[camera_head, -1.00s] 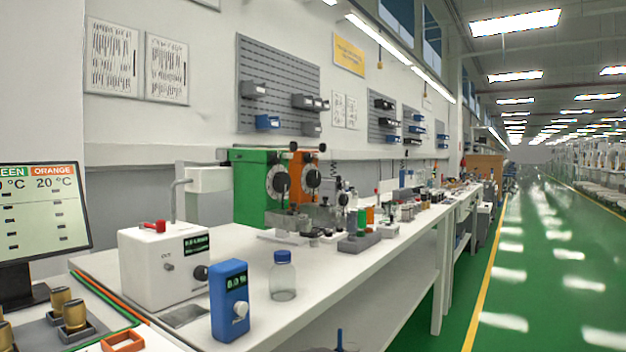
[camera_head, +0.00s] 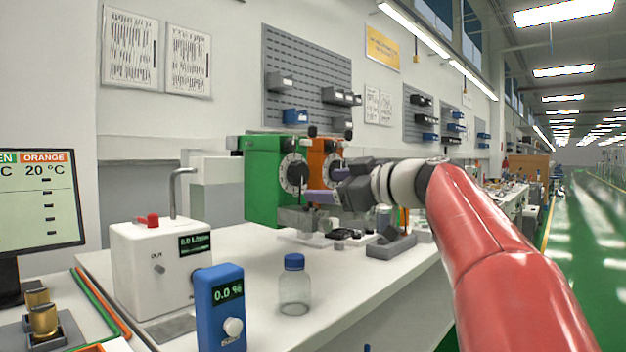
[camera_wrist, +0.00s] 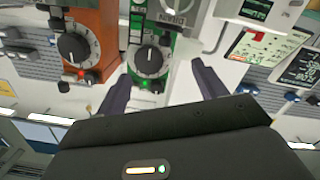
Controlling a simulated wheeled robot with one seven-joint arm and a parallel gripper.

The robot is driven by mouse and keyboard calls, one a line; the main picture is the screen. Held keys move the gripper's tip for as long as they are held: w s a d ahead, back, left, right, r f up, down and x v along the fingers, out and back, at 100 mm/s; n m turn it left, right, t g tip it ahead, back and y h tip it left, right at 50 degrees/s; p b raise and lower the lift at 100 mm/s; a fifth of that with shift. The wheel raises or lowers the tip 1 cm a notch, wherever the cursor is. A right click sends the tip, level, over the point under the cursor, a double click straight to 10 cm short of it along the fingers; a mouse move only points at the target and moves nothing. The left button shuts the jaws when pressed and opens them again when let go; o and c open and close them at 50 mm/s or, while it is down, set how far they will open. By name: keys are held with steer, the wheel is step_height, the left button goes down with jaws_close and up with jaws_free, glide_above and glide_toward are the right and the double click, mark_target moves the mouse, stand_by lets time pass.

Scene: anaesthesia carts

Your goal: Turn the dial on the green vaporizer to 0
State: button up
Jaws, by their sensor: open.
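The green vaporizer (camera_head: 262,182) stands on the white bench at the back, with the orange vaporizer (camera_head: 322,158) to its right. Its round dial (camera_head: 293,172) has a dark knob and a pale scale ring. In the wrist view the green dial (camera_wrist: 149,60) lies just beyond my gripper (camera_wrist: 161,88), roughly centred between its spread fingers. The scale numbers are too small to read. My gripper (camera_head: 322,194) also shows in the head view, open and empty in front of the vaporizers, apparently apart from the dial. It partly hides the orange vaporizer.
The orange vaporizer's dial (camera_wrist: 73,47) is close to the left of the green one in the wrist view. A white box (camera_head: 160,270) with a metal pipe, a blue meter (camera_head: 220,300) and a blue-capped bottle (camera_head: 294,292) stand at the bench front.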

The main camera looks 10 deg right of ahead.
mark_target(302, 174)
steer(key=shift+n+t, duration=0.4)
steer(key=shift+n, duration=0.1)
steer(key=w+a+p, duration=0.1)
steer(key=w, duration=0.1)
steer(key=w+a+r, duration=0.1)
steer(key=w, duration=0.2)
steer(key=w+a+p, duration=0.1)
steer(key=w, duration=0.1)
steer(key=shift+w+r+p, duration=0.2)
steer(key=shift+r+p, duration=0.15)
steer(key=c, duration=1)
steer(key=shift+o, duration=0.2)
steer(key=shift+y, duration=0.4)
